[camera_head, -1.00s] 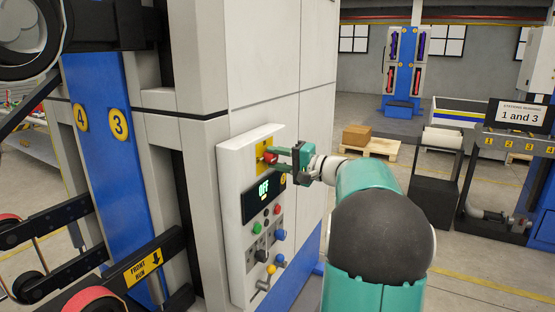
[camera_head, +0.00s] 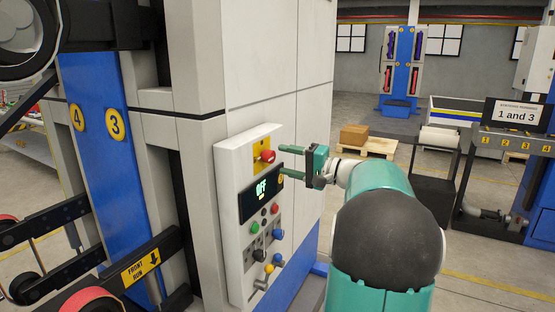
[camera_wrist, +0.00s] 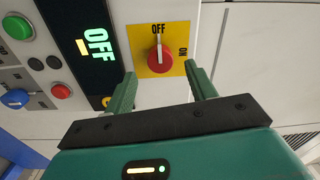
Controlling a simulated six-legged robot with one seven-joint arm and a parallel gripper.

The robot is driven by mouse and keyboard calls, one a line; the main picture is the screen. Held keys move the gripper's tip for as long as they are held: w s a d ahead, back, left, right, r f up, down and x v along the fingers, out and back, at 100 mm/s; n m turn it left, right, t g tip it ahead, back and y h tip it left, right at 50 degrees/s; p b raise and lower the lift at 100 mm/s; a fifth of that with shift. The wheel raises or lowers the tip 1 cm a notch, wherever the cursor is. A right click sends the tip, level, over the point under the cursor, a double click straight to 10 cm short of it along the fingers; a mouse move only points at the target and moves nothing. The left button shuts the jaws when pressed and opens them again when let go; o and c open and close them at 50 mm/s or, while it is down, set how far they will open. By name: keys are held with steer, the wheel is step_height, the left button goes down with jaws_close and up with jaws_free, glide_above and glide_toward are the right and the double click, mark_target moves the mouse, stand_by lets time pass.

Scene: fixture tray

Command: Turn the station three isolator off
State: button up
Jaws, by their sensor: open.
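The isolator is a red rotary knob (camera_wrist: 159,57) on a yellow plate (camera_wrist: 178,38) marked OFF and ON. In the wrist view the knob's pale pointer lines up with OFF. The knob also shows in the head view (camera_head: 267,156) at the top of the control panel (camera_head: 232,165). The display (camera_head: 262,193) below it reads OFF, and the same display in the wrist view (camera_wrist: 88,50) reads OFF. My green gripper (camera_head: 286,165) is open and empty, its fingers pointing at the panel, apart from the knob. In the wrist view its fingertips (camera_wrist: 163,75) are either side below the knob.
Green, red, blue and yellow controls (camera_head: 268,236) sit lower on the panel. A blue column (camera_head: 97,130) carries labels 4 and 3. A sign (camera_head: 516,113) reads 1 and 3. A cardboard box (camera_head: 354,136) lies on a pallet behind.

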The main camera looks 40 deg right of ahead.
steer(key=v, duration=0.9)
steer(key=shift+s, duration=0.2)
steer(key=w+a+f+n+g, duration=0.1)
steer(key=a+f+g, duration=0.15)
steer(key=a, duration=0.65)
steer(key=w+a+f+n+g+y, duration=0.1)
steer(key=a+n+g, duration=0.15)
steer(key=a, duration=0.55)
steer(key=w+a+f+n+g, duration=0.1)
steer(key=a+f+g, duration=0.15)
steer(key=a, duration=0.65)
steer(key=s+a+f+n+g+h, duration=0.2)
steer(key=s+a+f+n+h, duration=0.1)
steer(key=s+a, duration=0.4)
steer(key=s+a+f+n+g+h, duration=0.2)
steer(key=s+a+f+n+h, duration=0.2)
steer(key=s+a+f, duration=0.2)
steer(key=shift+s+a+f+n, duration=0.35)
steer(key=shift+s+a, duration=0.3)
steer(key=shift+a, duration=0.55)
